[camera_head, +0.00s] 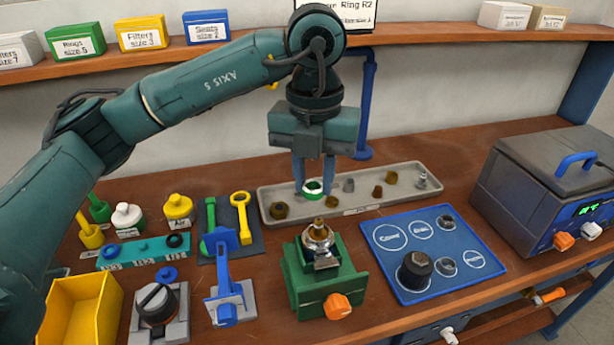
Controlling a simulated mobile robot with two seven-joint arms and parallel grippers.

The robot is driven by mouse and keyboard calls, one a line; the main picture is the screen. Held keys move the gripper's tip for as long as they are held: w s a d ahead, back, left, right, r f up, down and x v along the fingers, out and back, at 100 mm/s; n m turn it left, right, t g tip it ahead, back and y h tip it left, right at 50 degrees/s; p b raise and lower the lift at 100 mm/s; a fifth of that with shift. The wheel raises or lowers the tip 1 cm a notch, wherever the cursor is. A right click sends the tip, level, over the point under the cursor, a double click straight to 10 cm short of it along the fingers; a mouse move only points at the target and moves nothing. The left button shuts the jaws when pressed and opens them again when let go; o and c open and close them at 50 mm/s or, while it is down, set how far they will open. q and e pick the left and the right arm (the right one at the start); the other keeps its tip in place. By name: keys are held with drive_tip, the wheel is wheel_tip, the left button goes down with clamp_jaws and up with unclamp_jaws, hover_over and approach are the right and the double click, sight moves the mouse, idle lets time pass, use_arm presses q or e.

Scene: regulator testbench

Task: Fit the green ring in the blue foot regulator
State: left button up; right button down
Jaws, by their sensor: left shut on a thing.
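The green ring (313,194) shows as a green and white piece between the fingertips of my left gripper (313,183). The gripper points straight down and is shut on it. The ring is over the left part of the grey parts tray (351,210); I cannot tell whether it touches the tray floor. A metallic regulator body (319,238) stands upright in a green vise (325,283) with an orange knob, in front of the tray. No blue foot is clearly visible on it; its lower part is hidden in the vise. My right gripper is not in view.
The tray holds several small brown and grey parts. A blue mat (385,263) with a black cap (415,270) lies right of the vise. A blue-handled press (229,290) stands left. A grey test box (525,180) is at right, a yellow bin (80,310) at left.

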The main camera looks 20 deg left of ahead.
sight(320, 198)
use_arm(q)
drive_tip(key=shift+d+r, duration=0.1)
drive_tip(key=shift+d, duration=0.45)
drive_tip(key=shift+a+f+b, duration=0.1)
drive_tip(key=shift+f+b, duration=0.5)
drive_tip(key=shift+f, duration=0.3)
drive_tip(key=shift+f+b, duration=0.6)
drive_tip(key=shift+f, duration=0.55)
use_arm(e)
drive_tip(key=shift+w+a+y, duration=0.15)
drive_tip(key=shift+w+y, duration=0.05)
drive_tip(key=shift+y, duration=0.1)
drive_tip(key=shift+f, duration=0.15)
use_arm(q)
drive_tip(key=shift+f, duration=0.1)
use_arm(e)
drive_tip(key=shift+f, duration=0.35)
use_arm(q)
drive_tip(key=shift+b, duration=0.45)
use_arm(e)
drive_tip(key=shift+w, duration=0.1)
